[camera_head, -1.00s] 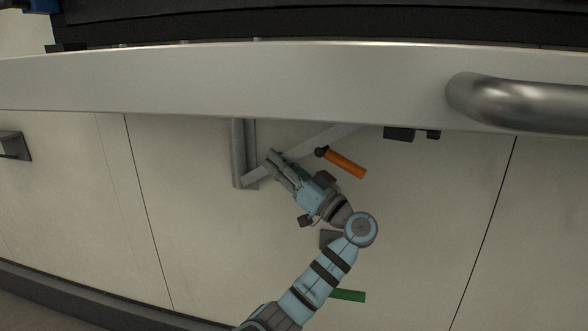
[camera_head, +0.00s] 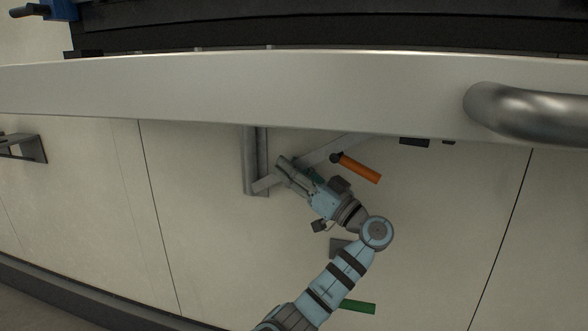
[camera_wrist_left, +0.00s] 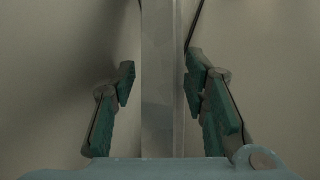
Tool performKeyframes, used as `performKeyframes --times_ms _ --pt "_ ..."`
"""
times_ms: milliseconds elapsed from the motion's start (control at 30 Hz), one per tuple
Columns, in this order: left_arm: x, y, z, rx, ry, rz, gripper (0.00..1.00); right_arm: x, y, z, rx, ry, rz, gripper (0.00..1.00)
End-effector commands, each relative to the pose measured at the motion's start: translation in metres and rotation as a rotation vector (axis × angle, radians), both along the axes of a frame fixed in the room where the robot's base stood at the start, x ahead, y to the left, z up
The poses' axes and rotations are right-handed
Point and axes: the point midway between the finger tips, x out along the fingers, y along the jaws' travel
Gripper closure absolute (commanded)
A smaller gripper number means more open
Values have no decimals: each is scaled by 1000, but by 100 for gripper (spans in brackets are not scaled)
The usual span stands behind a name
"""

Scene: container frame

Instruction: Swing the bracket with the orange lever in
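The bracket is a grey metal support with an upright post (camera_head: 255,160) on the wall and a slanted arm (camera_head: 318,151) rising right under the white ledge. The orange lever (camera_head: 360,168) sits right of my left gripper, its dark pivot end near the slanted arm. My left gripper (camera_head: 283,165) is at the lower part of the slanted arm, near the post. In the left wrist view its green-padded fingers (camera_wrist_left: 158,88) stand apart on either side of the grey bar (camera_wrist_left: 161,100), with a visible gap at the left finger. My right gripper is out of view.
A white ledge (camera_head: 250,95) runs across above the bracket, with a thick metal handle (camera_head: 530,108) at right. A green lever (camera_head: 358,307) lies below, partly behind my left arm. Another grey bracket (camera_head: 25,147) is at far left. Bare wall lies on both sides.

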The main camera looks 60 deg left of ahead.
Motion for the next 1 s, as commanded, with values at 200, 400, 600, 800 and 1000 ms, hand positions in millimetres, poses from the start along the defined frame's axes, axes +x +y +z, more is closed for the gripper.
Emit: performKeyframes --times_ms 200,400,600,800,1000 --pt "3 -7 -4 -3 1 -1 60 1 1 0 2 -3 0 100" --pt "19 -49 -23 -7 2 -4 60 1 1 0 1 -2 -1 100" --pt "34 -92 -41 -4 1 -2 60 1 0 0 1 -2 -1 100" --pt "38 -105 -46 -1 0 0 60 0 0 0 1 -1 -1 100" --pt "38 -104 -46 0 0 0 68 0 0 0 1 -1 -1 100"
